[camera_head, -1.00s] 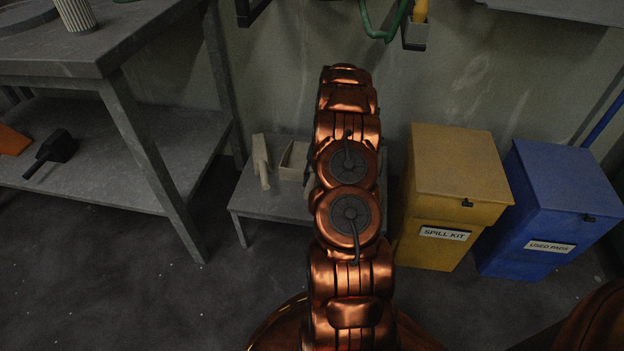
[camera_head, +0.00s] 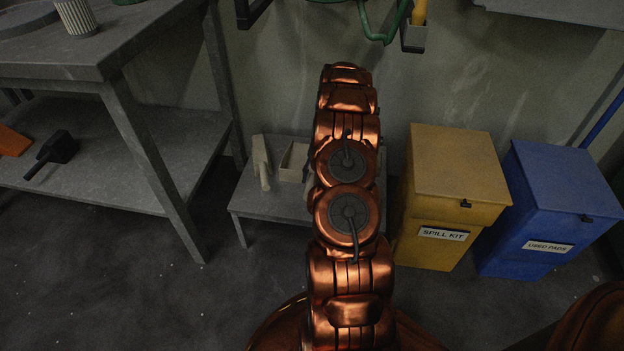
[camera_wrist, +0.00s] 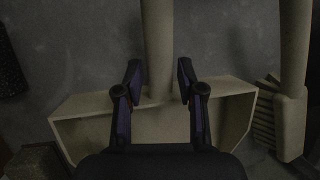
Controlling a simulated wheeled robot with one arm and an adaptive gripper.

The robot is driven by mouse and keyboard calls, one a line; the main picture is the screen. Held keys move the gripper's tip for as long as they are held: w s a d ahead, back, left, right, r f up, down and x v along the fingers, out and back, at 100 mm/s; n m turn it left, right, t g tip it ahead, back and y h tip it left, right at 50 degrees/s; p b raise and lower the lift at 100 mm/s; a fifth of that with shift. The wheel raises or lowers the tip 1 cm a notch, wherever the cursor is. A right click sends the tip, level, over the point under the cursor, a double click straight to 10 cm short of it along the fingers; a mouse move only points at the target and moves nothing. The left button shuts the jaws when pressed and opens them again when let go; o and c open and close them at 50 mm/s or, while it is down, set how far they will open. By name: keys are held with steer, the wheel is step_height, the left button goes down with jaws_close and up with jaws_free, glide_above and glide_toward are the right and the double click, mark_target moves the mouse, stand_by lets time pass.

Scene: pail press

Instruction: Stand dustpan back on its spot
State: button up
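The wrist view shows a beige, open box-shaped pan (camera_wrist: 88,103), which looks like the dustpan, with a thick upright handle (camera_wrist: 158,40). My gripper (camera_wrist: 160,72) has its two dark fingers apart, one on each side of the handle. A narrow gap seems to show at the right finger, so I see no firm hold. The lower middle of the pan is hidden by my gripper. In the head view part of a beige pan (camera_head: 294,160) shows on a low grey bench (camera_head: 268,203); my arm hides the rest and the gripper.
A second beige upright handle (camera_wrist: 293,60) with a ribbed, brush-like part stands right of the pan in the wrist view. A beige upright piece (camera_head: 261,160) stands on the bench. A yellow bin (camera_head: 455,185) and blue bin (camera_head: 560,200) stand right; a grey shelf table (camera_head: 150,150) stands left.

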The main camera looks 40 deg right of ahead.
steer(key=shift+p+v, duration=1.6)
steer(key=shift+v, duration=2.15)
steer(key=o, duration=0.6)
step_height(320, 180, up, 8)
steer(key=p, duration=0.3)
